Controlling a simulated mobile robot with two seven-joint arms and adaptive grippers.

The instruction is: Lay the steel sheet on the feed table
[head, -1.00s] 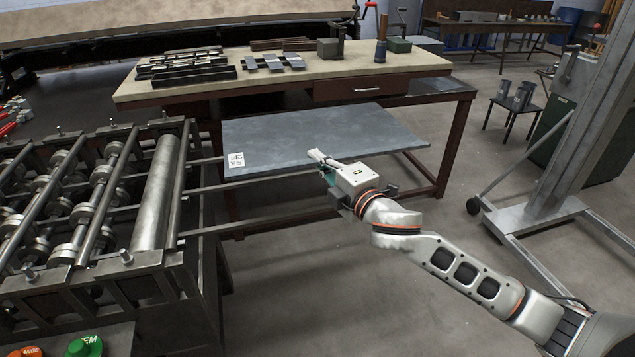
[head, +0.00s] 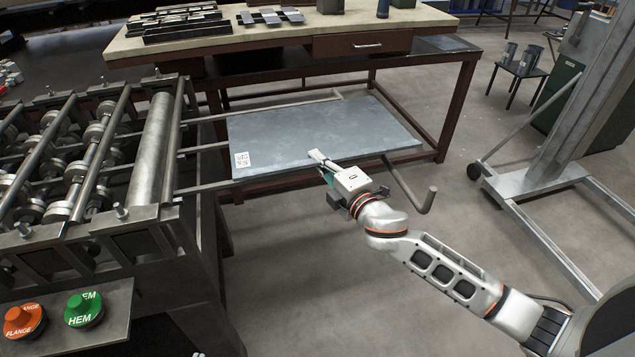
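The steel sheet (head: 300,132) is a flat blue-grey plate with a white printed label on its near left corner. It lies roughly level over the feed table, whose bars (head: 207,149) run out from the roller machine and pass under the sheet. I cannot tell whether the sheet touches the bars. My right gripper (head: 319,158) is at the sheet's near edge, shut on it, with one finger showing on top; the lower finger is hidden. My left gripper is not in view.
The roller machine (head: 152,160) stands at the left, with orange FLANGE and green HEM buttons (head: 84,309) in front. A workbench (head: 285,31) with metal parts stands behind the sheet. A grey wheeled stand (head: 535,180) is at the right. The floor in front is clear.

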